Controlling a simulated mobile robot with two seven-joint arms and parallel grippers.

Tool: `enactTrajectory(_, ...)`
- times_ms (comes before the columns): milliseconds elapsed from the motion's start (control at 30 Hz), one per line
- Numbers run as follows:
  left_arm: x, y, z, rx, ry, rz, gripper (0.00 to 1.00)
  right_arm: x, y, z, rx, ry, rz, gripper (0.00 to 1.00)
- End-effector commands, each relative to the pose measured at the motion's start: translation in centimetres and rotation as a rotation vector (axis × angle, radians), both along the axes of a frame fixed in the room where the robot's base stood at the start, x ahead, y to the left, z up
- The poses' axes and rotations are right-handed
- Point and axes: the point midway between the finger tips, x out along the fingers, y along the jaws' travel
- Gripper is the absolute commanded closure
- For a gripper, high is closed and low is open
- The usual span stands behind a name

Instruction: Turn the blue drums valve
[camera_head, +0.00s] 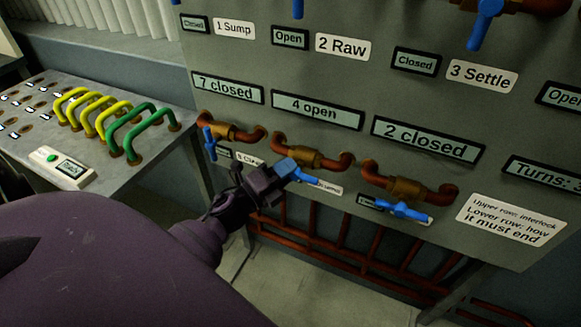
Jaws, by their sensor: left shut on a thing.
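On the grey panel's lower row, a brass valve with copper pipe ends and a blue lever (305,177) is the middle one of three. My left gripper (284,172) is shut on this lever near its left end. The white label under this valve (328,188) is partly covered by the gripper and lever, so I cannot read it fully. The left lower valve's blue lever (210,144) hangs down. The right lower valve's blue lever (404,211) lies nearly sideways. My right gripper is not in view.
Displays above the lower row read "7 closed" (228,88), "4 open" (318,110) and "2 closed" (427,139). A note plate (513,219) is at the right. A bench (160,152) with yellow and green handles (135,130) stands left. Copper pipes (340,250) run below the panel.

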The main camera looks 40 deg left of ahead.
Motion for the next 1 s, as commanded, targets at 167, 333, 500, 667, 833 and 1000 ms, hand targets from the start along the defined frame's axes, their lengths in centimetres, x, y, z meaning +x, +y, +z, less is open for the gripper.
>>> enactTrajectory(167,0.03,-0.03,-0.10,-0.052,-0.014,-0.001,1.00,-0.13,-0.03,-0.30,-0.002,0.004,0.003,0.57)
enactTrajectory(333,0.04,0.00,0.00,-0.068,-0.019,0.000,1.00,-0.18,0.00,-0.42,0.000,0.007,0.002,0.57)
enactTrajectory(500,0.05,-0.01,0.06,-0.070,-0.020,-0.001,1.00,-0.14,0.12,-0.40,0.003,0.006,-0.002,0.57)
enactTrajectory(667,0.04,-0.01,0.07,-0.071,-0.020,-0.001,0.77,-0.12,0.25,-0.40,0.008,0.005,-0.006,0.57)
enactTrajectory(833,0.04,-0.01,0.02,-0.069,-0.019,-0.001,0.55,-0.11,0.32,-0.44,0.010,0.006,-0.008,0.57)
enactTrajectory(1000,0.02,-0.01,-0.06,-0.069,-0.017,0.000,0.55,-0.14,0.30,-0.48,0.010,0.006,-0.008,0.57)
